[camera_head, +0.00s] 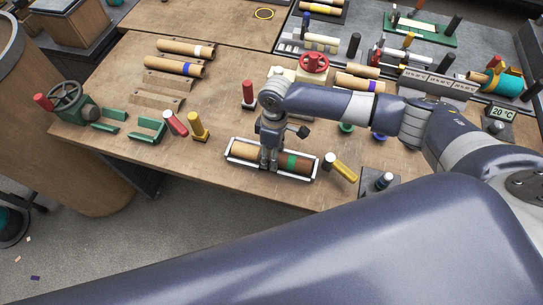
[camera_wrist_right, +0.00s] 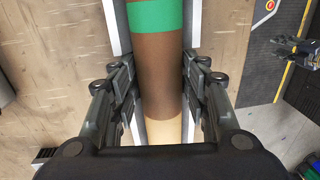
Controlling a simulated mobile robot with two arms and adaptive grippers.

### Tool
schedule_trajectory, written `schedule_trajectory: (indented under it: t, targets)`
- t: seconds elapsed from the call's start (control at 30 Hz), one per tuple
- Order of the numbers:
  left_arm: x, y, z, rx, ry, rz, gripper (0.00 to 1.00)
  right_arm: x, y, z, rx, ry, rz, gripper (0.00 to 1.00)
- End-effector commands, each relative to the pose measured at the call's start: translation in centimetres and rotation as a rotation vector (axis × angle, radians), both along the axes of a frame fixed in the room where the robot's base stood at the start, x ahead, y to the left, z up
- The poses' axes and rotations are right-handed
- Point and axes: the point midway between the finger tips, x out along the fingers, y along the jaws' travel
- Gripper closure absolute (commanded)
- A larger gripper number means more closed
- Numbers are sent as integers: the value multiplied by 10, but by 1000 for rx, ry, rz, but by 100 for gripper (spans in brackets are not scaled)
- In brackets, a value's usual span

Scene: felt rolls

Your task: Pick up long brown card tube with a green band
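The long brown card tube with a green band (camera_head: 303,164) lies in a white-edged tray (camera_head: 232,148) near the table's front edge. My right gripper (camera_head: 269,158) reaches down over it, left of the green band. In the right wrist view the tube (camera_wrist_right: 155,65) runs between the two fingers of the right gripper (camera_wrist_right: 159,80), which appear to press against both its sides. The green band shows at the top of that view and a paler stretch at the bottom. The tube still looks low in the tray. My left gripper is not in view.
Green brackets (camera_head: 148,129), a red-topped post (camera_head: 248,93) and a red handwheel (camera_head: 314,62) stand around. Other banded tubes (camera_head: 180,67) lie at the back left.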

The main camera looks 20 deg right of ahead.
Motion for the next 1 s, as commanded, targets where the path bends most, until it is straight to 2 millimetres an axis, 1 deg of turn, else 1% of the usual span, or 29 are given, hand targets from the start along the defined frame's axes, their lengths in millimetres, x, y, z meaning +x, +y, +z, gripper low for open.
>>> schedule_trajectory:
  t: [0.03, 0.13, 0.4, 0.53, 0.67, 0.77, 0.8, 1.0]
  targets:
    - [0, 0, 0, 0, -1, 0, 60, 0, 0, 0, 0, 0, 0, 77]
    - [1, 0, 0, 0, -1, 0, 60, 0, 0, 0, 0, 0, 0, 100]
    - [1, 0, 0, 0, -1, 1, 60, 0, 0, 1, 1, -1, 0, 100]
    - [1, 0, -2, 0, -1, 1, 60, 1, 0, 5, 1, -1, 0, 100]
    - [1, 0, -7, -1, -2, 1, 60, 1, 1, 16, 2, -3, 1, 100]
    - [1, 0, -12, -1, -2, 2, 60, 2, 0, 31, 3, -5, 1, 100]
    - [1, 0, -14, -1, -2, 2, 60, 0, 0, 37, 2, -4, 0, 100]
    - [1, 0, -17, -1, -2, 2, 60, -33, -4, 37, 1, 1, 2, 100]
